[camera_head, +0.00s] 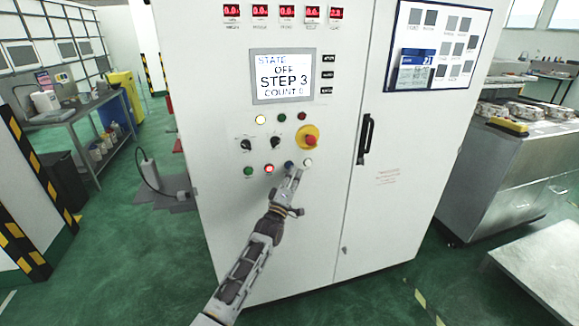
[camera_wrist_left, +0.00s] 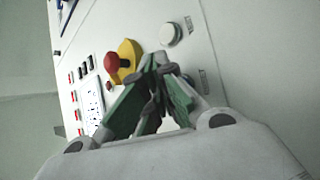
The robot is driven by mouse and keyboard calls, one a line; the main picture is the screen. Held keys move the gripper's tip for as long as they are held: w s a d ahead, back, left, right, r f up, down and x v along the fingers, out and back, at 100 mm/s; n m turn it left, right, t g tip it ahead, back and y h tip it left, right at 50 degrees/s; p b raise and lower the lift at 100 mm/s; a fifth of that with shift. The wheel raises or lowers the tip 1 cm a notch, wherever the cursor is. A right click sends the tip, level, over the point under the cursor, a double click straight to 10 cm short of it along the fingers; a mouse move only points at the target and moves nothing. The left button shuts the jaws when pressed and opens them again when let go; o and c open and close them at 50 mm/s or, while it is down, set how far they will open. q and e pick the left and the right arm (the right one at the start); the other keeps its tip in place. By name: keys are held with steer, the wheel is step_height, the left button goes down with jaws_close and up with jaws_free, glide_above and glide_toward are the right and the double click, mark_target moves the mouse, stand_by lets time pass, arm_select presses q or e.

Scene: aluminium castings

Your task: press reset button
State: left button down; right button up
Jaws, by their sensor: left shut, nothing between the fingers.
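The control cabinet (camera_head: 225,120) has a lower row of buttons: green (camera_head: 248,171), lit red (camera_head: 269,169), blue (camera_head: 289,164) and white (camera_head: 308,162). The labels are too small to read, so I cannot tell which is reset. My left gripper (camera_head: 297,172) is shut and empty, its tips just below and between the blue and white buttons. In the left wrist view, the shut fingertips (camera_wrist_left: 157,62) are close to the white button (camera_wrist_left: 171,35); I cannot tell whether they touch the panel. My right gripper is out of view.
A red emergency stop (camera_head: 310,141) on a yellow base sits just above the white button. Dark rotary knobs (camera_head: 246,145) are to the left. The screen (camera_head: 284,77) reads STATE OFF, STEP 3, COUNT 0. A black door handle (camera_head: 365,140) projects on the right.

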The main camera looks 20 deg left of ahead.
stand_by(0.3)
arm_select(q)
steer(key=shift+s+d+p, duration=0.7)
steer(key=shift+s, duration=0.35)
steer(key=shift+s+d+p, duration=0.7)
steer(key=shift+s, duration=0.35)
